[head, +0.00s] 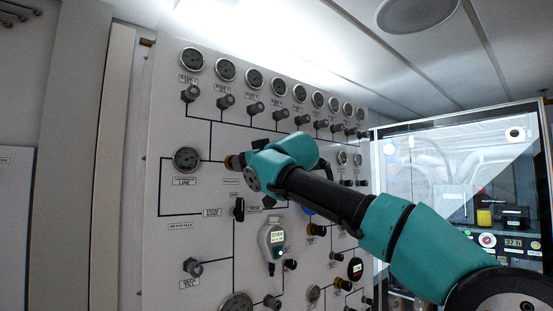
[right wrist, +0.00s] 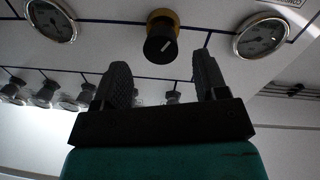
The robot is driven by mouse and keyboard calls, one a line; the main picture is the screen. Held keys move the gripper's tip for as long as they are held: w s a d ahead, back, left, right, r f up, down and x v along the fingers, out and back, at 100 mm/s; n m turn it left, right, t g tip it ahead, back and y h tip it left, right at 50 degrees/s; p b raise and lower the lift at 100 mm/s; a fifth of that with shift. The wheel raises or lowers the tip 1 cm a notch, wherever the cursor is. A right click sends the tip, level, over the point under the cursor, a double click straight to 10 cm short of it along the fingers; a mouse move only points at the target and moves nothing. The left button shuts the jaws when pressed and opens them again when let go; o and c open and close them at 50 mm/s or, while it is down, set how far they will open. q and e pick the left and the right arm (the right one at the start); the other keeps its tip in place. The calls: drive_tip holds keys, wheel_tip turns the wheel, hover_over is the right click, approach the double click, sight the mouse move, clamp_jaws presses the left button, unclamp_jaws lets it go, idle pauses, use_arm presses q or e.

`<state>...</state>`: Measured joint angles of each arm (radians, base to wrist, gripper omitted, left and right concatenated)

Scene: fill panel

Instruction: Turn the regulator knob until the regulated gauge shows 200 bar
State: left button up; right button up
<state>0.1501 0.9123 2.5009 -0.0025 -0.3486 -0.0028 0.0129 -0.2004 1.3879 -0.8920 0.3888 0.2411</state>
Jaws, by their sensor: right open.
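The regulator knob (right wrist: 160,42) is black with a yellow collar and a white pointer line, mounted on the panel. A round gauge (right wrist: 262,38) is right of the knob in the wrist view, and another gauge (right wrist: 50,19) is at the left. Their readings are too small to tell. My arm hides the area right of the knob in the head view.
The panel (head: 170,220) carries a top row of gauges and knobs (head: 256,108). A hanging handheld meter (head: 273,240) and more valves sit below the arm. A glass-fronted cabinet (head: 460,150) stands at the right.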

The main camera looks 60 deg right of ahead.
drive_tip(key=v, duration=1.2)
drive_tip(key=shift+s, duration=0.25)
idle(1.4)
